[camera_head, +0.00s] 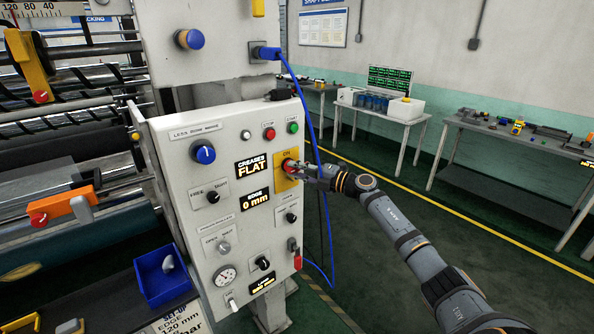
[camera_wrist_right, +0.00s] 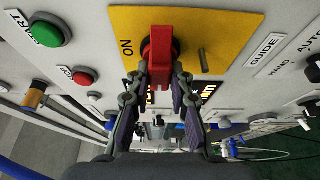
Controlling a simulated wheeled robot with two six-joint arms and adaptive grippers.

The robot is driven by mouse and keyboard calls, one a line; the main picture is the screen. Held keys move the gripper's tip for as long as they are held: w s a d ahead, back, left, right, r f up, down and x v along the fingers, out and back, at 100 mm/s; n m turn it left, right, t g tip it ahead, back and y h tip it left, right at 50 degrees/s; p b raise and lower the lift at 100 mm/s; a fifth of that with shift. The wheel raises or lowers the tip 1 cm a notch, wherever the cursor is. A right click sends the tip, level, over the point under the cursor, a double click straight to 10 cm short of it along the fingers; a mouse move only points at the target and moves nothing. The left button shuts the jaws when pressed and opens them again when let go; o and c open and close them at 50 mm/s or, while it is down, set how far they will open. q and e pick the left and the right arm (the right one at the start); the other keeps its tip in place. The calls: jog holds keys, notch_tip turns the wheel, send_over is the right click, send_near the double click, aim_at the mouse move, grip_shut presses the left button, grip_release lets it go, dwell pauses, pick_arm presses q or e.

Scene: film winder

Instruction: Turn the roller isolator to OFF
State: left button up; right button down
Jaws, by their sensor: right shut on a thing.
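The roller isolator is a red handle on a yellow plate (camera_head: 282,183) at the right edge of the control panel. In the wrist view the red handle (camera_wrist_right: 158,58) lies lengthwise on the yellow plate (camera_wrist_right: 205,25), beside the printed word ON. My right gripper (camera_head: 296,168) reaches the isolator from the right. In the wrist view its two fingers (camera_wrist_right: 160,85) are shut on the red handle, one on each side. The OFF mark cannot be made out.
The panel (camera_head: 225,245) carries a blue knob (camera_head: 204,153), red (camera_head: 269,133) and green (camera_head: 293,127) buttons and several switches close by. A blue cable (camera_head: 313,135) hangs along its right edge. Rollers stand at left; floor is free at right.

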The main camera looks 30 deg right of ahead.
jog(key=shift+f, duration=0.1)
jog(key=c, duration=1.2)
grip_release()
jog(key=v, duration=0.7)
jog(key=shift+s, duration=0.2)
jog(key=shift+d, duration=0.1)
